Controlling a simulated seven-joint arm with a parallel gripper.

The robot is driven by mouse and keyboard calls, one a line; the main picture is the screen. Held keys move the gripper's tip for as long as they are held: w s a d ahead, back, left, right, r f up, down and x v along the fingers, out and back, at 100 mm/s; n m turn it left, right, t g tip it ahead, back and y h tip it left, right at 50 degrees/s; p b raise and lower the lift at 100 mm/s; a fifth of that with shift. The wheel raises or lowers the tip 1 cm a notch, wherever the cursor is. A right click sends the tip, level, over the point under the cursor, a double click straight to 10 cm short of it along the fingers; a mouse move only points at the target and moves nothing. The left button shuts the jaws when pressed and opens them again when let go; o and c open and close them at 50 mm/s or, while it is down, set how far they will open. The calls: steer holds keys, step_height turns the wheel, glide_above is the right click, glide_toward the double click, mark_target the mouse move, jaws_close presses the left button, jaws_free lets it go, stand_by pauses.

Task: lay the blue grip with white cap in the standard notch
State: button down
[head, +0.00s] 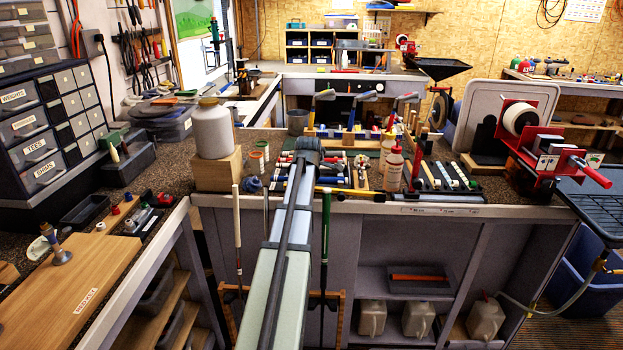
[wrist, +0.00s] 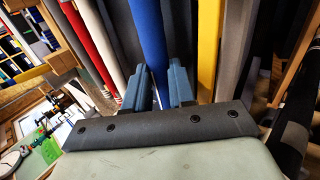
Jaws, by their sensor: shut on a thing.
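In the wrist view my gripper (wrist: 156,88) is shut on a blue grip (wrist: 150,35), which runs upward from between the two grey-blue fingers. Its white cap does not show in this view. Red, yellow and grey grips or bars appear beside it, apart from the fingers. In the head view my arm reaches to the middle of the bench and hides the fingers and the held grip. A dark slotted rack (head: 463,192) with light and coloured grips lies right of my arm. I cannot tell which notch is standard; the bench-edge labels (head: 440,210) are too small to read.
A large white bottle (head: 213,130) on a wooden block stands to the left. A red vise (head: 540,145) is at the far right. Upright clubs (head: 237,230) lean at the bench front.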

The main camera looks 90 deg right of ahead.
steer(key=shift+f, duration=0.4)
steer(key=c, duration=1)
jaws_free()
steer(key=shift+o, duration=0.7)
steer(key=shift+a, duration=0.15)
steer(key=shift+f, duration=0.1)
